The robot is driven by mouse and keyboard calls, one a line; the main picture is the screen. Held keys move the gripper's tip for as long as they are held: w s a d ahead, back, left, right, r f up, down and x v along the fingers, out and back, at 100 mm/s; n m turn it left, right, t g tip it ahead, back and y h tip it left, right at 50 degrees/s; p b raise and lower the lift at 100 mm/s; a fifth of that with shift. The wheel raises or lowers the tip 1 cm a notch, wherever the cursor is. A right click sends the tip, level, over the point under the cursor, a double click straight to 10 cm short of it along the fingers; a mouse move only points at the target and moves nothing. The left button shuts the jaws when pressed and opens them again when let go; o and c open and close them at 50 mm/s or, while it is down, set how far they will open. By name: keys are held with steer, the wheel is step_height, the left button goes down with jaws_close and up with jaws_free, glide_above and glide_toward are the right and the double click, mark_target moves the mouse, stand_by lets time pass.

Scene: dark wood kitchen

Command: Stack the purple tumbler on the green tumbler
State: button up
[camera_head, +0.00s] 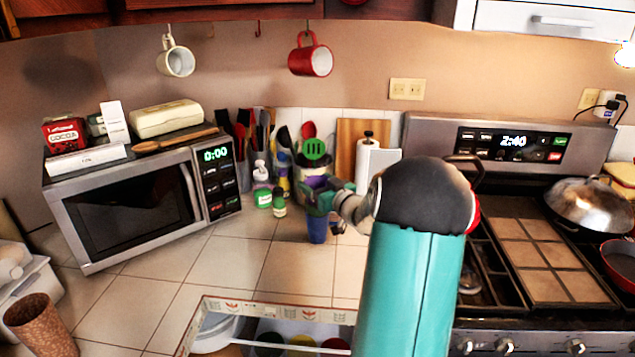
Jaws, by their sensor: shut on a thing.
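A blue-purple tumbler (317,231), which I take for the purple tumbler, is upright below my gripper (319,203) over the middle of the tiled counter. My gripper is shut on its upper part and hides its rim. I cannot tell whether its base touches the counter. A dark green round thing (269,346), perhaps the green tumbler, shows only in part in the open compartment at the bottom edge. My teal arm hides the area to the right of the tumbler.
A yellow item (301,346) and a red item (334,344) sit in the patterned-edge compartment (262,309). Behind are bottles (263,188) and a utensil crock. A microwave (135,200) is left, a stove (545,250) right. Counter left of the tumbler (225,262) is clear.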

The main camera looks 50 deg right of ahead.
steer(key=o, duration=1.2)
steer(key=shift+f, duration=0.1)
steer(key=shift+o, duration=0.2)
steer(key=shift+r, duration=0.45)
steer(key=s+a, duration=0.2)
steer(key=s, duration=1)
steer(key=w+a+r+g+h, duration=0.2)
steer(key=w+a+r+g, duration=0.1)
steer(key=a, duration=0.6)
steer(key=w+a+r+g+h, duration=0.1)
steer(key=w+a+r+g, duration=0.15)
steer(key=a, duration=0.55)
steer(key=s+a+f+n+g+y, duration=0.1)
steer(key=s+a+f+g+y, duration=0.1)
steer(key=s+a, duration=0.6)
steer(key=s+a+f+n+g+y, duration=0.1)
steer(key=s+a+g+y, duration=0.3)
steer(key=s+a, duration=0.5)
steer(key=a, duration=0.8)
steer(key=shift+s+a+f+g, duration=0.3)
steer(key=shift+f+g, duration=0.05)
steer(key=shift+f, duration=0.05)
